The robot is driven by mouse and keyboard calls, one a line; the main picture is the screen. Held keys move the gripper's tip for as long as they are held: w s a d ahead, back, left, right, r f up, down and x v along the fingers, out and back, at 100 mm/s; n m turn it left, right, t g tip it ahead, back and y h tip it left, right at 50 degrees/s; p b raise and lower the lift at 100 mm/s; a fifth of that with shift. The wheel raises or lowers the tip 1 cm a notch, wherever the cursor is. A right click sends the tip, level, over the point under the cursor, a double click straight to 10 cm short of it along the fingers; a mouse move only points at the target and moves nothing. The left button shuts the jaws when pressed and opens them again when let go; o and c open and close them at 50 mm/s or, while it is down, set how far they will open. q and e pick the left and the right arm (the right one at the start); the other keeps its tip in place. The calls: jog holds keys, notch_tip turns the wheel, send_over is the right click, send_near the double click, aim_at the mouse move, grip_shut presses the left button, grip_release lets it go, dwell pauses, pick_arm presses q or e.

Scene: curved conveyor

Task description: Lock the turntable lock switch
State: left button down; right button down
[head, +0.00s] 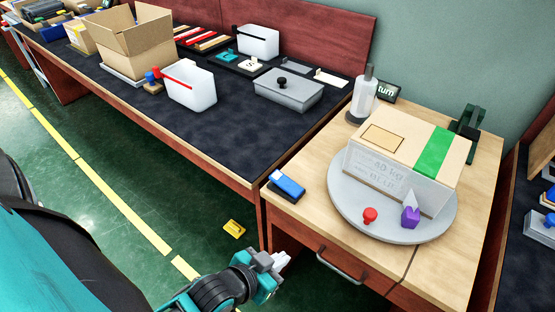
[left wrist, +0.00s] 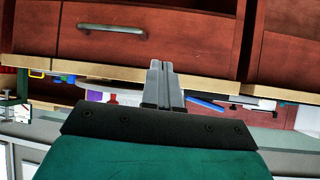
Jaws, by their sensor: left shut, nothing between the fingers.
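A round grey turntable (head: 352,218) lies on the wooden table and bears a large box (head: 392,160) with a green stripe. A red knob (head: 370,215) and a purple piece (head: 410,216) are at its front. A blue-topped switch on a dark base (head: 287,184) sits at the table's left edge; I cannot tell its setting. My left gripper (head: 282,259) is shut and empty, low in front of the table, below and apart from the switch. In the left wrist view its fingers (left wrist: 164,84) are together, with a blue strip (left wrist: 207,104) beyond them, apparently the switch.
A drawer front with a metal handle (head: 340,266) is right of my left gripper; the handle also shows in the left wrist view (left wrist: 111,28). A spray bottle (head: 364,96) stands behind the box. A dark workbench (head: 215,125) extends left. A yellow item (head: 234,229) lies on the green floor.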

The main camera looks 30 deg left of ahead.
pick_arm(q)
jog(key=shift+f, duration=0.1)
